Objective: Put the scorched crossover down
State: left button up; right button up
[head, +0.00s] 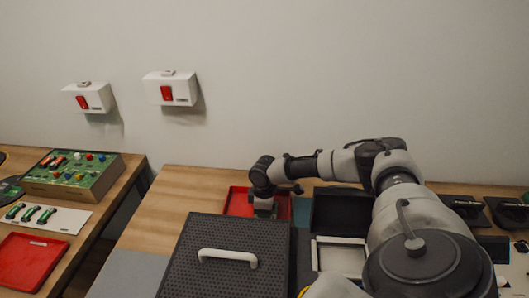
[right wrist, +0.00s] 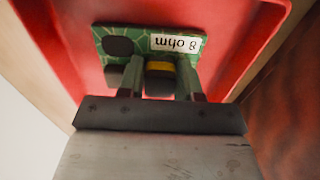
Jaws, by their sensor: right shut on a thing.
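My right gripper (head: 263,211) is over the red tray (head: 235,206) at the back of the middle table in the head view. In the right wrist view its fingers (right wrist: 160,82) are shut on the scorched crossover (right wrist: 122,68), a green board with an "8 ohm" label, dark patches and a yellow-banded dark part. The red tray (right wrist: 62,40) surrounds the board in that view. I cannot tell whether the board touches the tray floor. In the head view the board is hidden by the gripper. My left gripper is not in view.
A dark perforated speaker panel (head: 180,262) with a white handle (head: 228,256) stands just in front. A black open box (head: 341,212) and a white frame (head: 340,241) lie to the right. Another red tray (head: 27,262) and a green test board (head: 75,174) are on the left table.

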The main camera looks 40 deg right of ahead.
jog(key=o, duration=1)
jog(key=shift+f, duration=0.1)
notch_tip(320, 180, up, 12)
jog(key=shift+r, duration=0.15)
